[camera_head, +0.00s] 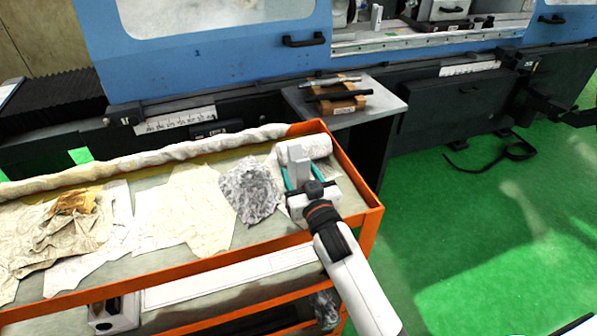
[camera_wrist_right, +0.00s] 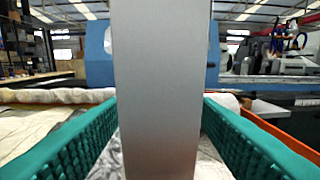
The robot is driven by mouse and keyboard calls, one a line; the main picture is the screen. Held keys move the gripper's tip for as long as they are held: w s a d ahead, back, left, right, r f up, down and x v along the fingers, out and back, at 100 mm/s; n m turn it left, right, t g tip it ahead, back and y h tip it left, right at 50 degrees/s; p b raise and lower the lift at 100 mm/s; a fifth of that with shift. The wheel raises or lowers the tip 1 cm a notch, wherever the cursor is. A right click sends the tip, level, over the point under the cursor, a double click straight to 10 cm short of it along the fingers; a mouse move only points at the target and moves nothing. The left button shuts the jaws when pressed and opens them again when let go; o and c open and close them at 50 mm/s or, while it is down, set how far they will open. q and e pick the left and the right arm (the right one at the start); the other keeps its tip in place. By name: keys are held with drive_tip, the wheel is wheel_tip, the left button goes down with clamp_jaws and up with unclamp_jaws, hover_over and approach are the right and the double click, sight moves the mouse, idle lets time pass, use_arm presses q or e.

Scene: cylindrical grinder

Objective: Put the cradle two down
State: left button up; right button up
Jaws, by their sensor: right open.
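My right gripper (camera_head: 299,178) is open above the right end of the orange-framed cart. An upright light-grey block (camera_head: 296,153) stands between its teal fingers. In the right wrist view this block (camera_wrist_right: 162,90) fills the middle, with a finger on each side; I cannot tell whether they touch it. A wooden cradle (camera_head: 343,105) with dark and metal rods lying across it sits on the grey side table (camera_head: 385,97) beyond the cart. I cannot tell which thing is cradle two. My left gripper is not in view.
The cart (camera_head: 374,222) carries cloths, a crumpled grey rag (camera_head: 250,188), a long rolled cloth (camera_head: 150,153) and a white roll (camera_head: 316,146). The blue grinder (camera_head: 240,50) stands behind. Green floor (camera_head: 480,220) at right is mostly clear, with a black strap (camera_head: 495,155).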

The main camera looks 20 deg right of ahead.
drive_tip(key=shift+w+f, duration=0.1)
drive_tip(key=shift+w, duration=0.75)
drive_tip(key=shift+s, duration=0.1)
drive_tip(key=shift+c, duration=0.5)
clamp_jaws()
drive_tip(key=shift+r, duration=0.25)
